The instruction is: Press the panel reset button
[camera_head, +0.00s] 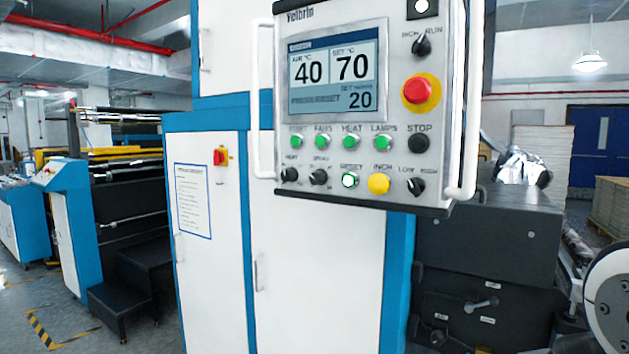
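The control panel (393,178) hangs at the upper middle of the head view, in front of a white and blue cabinet. The reset button (349,180) is in the panel's bottom row, under a small label that appears to read RESET. It is round, with a pale lit face and a green rim. A black knob (318,177) is to its left and a yellow INCH button (379,184) to its right. The screen (332,72) shows 40, 70 and 20, with a dim line that seems to read PRESS RESET. My gripper is not in view.
A red emergency stop (421,92) and several green buttons sit above the reset button. White handles (471,110) stand out at both panel sides. Dark machinery (500,235) is at right. A white round part (615,300) fills the lower right edge. Nothing covers the panel front.

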